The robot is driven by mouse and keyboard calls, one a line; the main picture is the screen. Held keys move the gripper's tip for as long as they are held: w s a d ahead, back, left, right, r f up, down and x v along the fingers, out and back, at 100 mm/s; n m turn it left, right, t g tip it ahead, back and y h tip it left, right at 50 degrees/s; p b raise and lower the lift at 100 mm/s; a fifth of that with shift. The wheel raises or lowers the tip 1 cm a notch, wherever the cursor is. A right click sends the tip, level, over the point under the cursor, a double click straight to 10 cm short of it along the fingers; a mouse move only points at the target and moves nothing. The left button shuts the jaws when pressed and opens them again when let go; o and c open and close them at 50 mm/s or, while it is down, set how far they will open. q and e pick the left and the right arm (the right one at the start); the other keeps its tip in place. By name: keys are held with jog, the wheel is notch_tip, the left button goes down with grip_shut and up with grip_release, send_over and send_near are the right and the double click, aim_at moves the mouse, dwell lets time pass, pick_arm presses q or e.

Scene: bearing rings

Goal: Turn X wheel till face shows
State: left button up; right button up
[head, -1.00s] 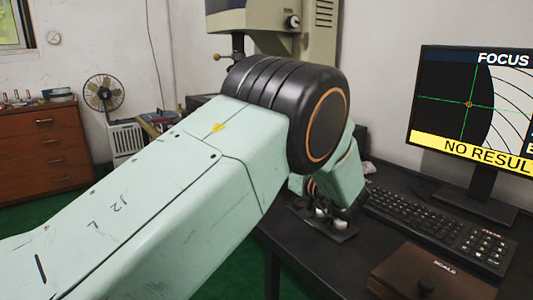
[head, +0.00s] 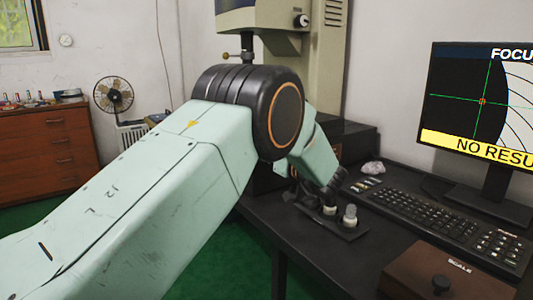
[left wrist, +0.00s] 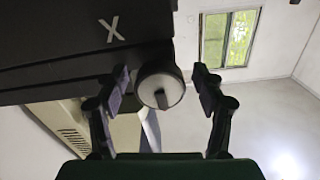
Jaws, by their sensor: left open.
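The X wheel (left wrist: 160,82) is a round grey knob beside a dark block marked with a white X (left wrist: 112,28). In the left wrist view my left gripper (left wrist: 161,74) is open, its two fingers on either side of the wheel with a gap on each side. In the head view my left arm hides most of this gripper. Two small grey knobs (head: 350,214) stand on a black plate near it; I cannot tell which is X. The monitor (head: 484,101) shows a dark area with a curved edge, green crosshairs and a yellow "NO RESU…" banner. My right gripper is not in view.
A keyboard (head: 440,218) and a brown box labelled SCALE (head: 432,276) lie on the dark desk. A beige machine (head: 318,75) stands behind my arm. A drawer cabinet (head: 45,150) and a fan (head: 114,96) are at the left.

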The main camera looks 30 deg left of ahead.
pick_arm(q)
jog(key=shift+c, duration=0.4)
jog(key=c, duration=1.1)
jog(key=shift+r+n+p, duration=0.1)
jog(key=shift+n+p, duration=0.7)
jog(key=shift+n, duration=0.3)
jog(key=n+p, duration=0.1)
jog(key=n, duration=0.1)
jog(key=shift+n, duration=0.4)
jog(key=n, duration=0.3)
jog(key=shift+w, duration=0.1)
jog(key=shift+d+n, duration=0.1)
jog(key=shift+n, duration=1.8)
